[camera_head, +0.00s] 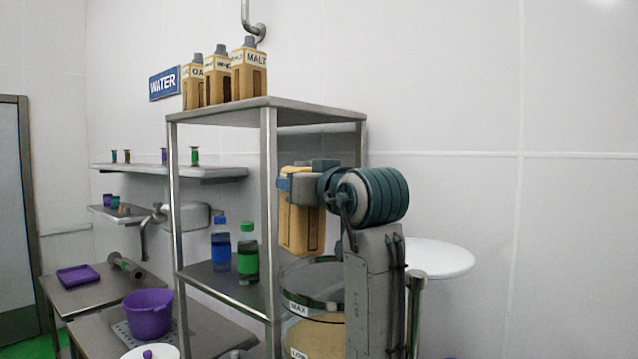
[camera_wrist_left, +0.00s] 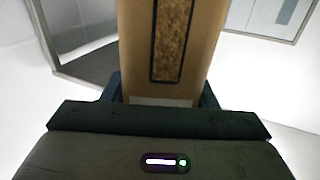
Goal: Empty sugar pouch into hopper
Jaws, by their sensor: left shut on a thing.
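A tan pouch (camera_head: 301,230) with a dark window hangs roughly upright in my left gripper (camera_head: 304,178). The gripper is shut around its upper part. In the left wrist view the pouch (camera_wrist_left: 195,50) stands between the fingers (camera_wrist_left: 160,92), with brown grainy contents behind its window. The hopper (camera_head: 312,285) is a clear round vessel marked MAX and LOW, partly filled with tan material. The pouch is above the hopper's rim in the head view; my arm hides the hopper's right part. My right gripper is not in view.
A steel rack (camera_head: 268,190) stands close to the left, with several cartons (camera_head: 248,75) on top and blue (camera_head: 221,245) and green (camera_head: 247,262) bottles on its lower shelf. A purple bucket (camera_head: 148,315) sits on a table. A white round disc (camera_head: 440,258) is at right.

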